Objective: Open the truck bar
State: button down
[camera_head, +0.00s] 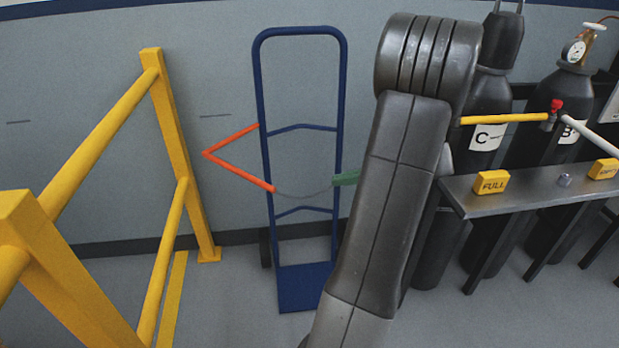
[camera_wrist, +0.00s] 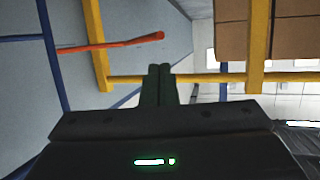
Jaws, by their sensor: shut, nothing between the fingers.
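The blue hand truck (camera_head: 261,90) stands upright against the grey wall in the head view. An orange bar (camera_head: 238,170) bends in a V out to the left of its frame. A green piece (camera_head: 346,178) is at the frame's right side, partly hidden by my arm. A thin grey curved line runs between the bar's lower end and the green piece. In the wrist view, the orange bar (camera_wrist: 110,45) reaches right from the blue frame (camera_wrist: 50,60). My gripper (camera_wrist: 159,70) is shut and empty, below and apart from the bar's tip.
Yellow railing (camera_head: 175,150) stands left of the truck. At right, a metal shelf (camera_head: 530,192) carries yellow FULL (camera_head: 491,182) and EMPTY (camera_head: 604,169) blocks before dark gas cylinders (camera_head: 490,105). Cardboard boxes (camera_wrist: 290,35) show in the wrist view. Floor before the truck looks clear.

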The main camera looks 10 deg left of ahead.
jog(key=x, duration=1.4)
jog(key=shift+r, duration=0.2)
jog(key=s+a+m+t+b, duration=0.2)
jog(key=s+a+t+b, duration=0.1)
jog(key=a+b, duration=0.7)
jog(key=shift+s+a, duration=0.35)
jog(key=shift+a, duration=0.2)
jog(key=shift+d, duration=0.1)
